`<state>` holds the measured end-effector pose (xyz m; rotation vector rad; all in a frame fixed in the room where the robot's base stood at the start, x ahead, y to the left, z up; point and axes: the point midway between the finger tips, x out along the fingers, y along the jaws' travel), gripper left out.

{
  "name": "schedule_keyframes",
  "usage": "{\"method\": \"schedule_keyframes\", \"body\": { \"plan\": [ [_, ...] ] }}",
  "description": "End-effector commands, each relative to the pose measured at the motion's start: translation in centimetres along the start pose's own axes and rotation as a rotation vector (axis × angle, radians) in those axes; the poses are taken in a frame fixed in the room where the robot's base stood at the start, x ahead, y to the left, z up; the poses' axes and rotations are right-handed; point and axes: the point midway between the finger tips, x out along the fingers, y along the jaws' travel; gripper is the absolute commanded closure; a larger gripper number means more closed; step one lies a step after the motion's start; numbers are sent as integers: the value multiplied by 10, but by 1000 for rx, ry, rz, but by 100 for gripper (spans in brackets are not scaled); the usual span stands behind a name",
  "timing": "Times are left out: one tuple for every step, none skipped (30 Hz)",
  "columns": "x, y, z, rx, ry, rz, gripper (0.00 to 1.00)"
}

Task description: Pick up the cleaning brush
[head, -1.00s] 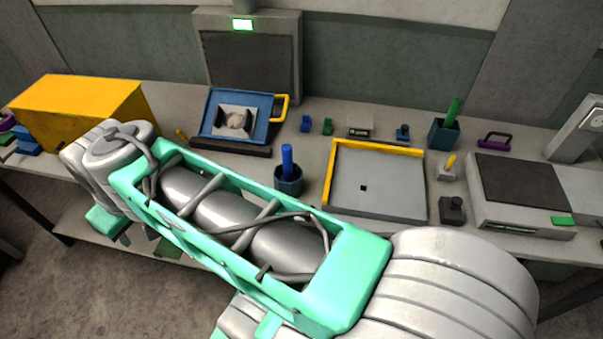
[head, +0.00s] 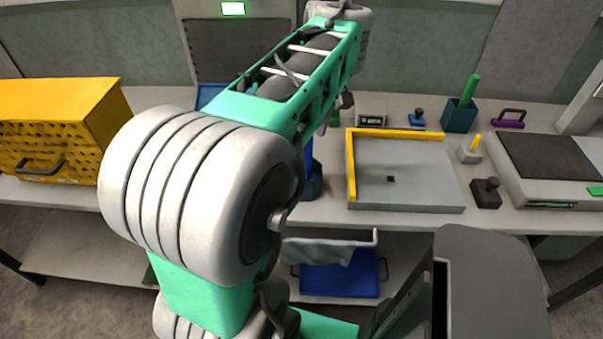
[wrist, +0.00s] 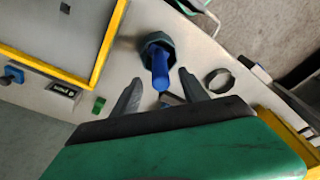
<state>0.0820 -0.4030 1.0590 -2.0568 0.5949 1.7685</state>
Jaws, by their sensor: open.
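A blue handle (wrist: 161,72) stands in a dark teal cup (wrist: 157,47) in the wrist view. It looks like the cleaning brush's handle, but no bristles show. A green handle (head: 469,88) stands in a dark blue square holder (head: 459,115) in the head view, so I cannot be sure which is the brush. My gripper (wrist: 160,78) is open, its two fingers apart on either side of the blue handle as seen from the wrist. Contact cannot be told. In the head view my arm hides most of the teal cup (head: 315,182).
A grey tray with a yellow rim (head: 405,190) lies right of the cup. A yellow perforated box (head: 60,125) stands far left. A scale-like device (head: 555,165) stands right. A blue bin (head: 340,280) sits below.

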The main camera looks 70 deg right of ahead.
Motion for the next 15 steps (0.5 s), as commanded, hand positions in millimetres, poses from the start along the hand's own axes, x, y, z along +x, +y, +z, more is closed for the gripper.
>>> {"method": "schedule_keyframes", "body": {
  "plan": [
    [10, -1, 0, 0, -1, -3, 48],
    [14, -1, 0, -1, 0, -3, 48],
    [19, -1, 0, 0, -1, -2, 48],
    [23, -1, -1, 0, -1, -2, 48],
    [26, -1, -1, 0, -1, -2, 48],
    [32, -1, -2, 0, -1, -2, 48],
    [37, -1, -3, 0, -2, -3, 48],
    [43, -1, -4, -1, -1, -3, 48],
    [50, -1, -4, 0, -2, -4, 48],
    [56, -1, -5, 0, -2, -4, 48],
    [61, -1, -5, 0, -2, -4, 48],
    [66, -1, -5, 1, -2, -3, 48],
    [69, -1, -5, 1, -1, -1, 48],
    [71, -1, -5, 0, -1, -1, 48],
    [73, -1, -5, 0, -1, -1, 48]
  ]
}}
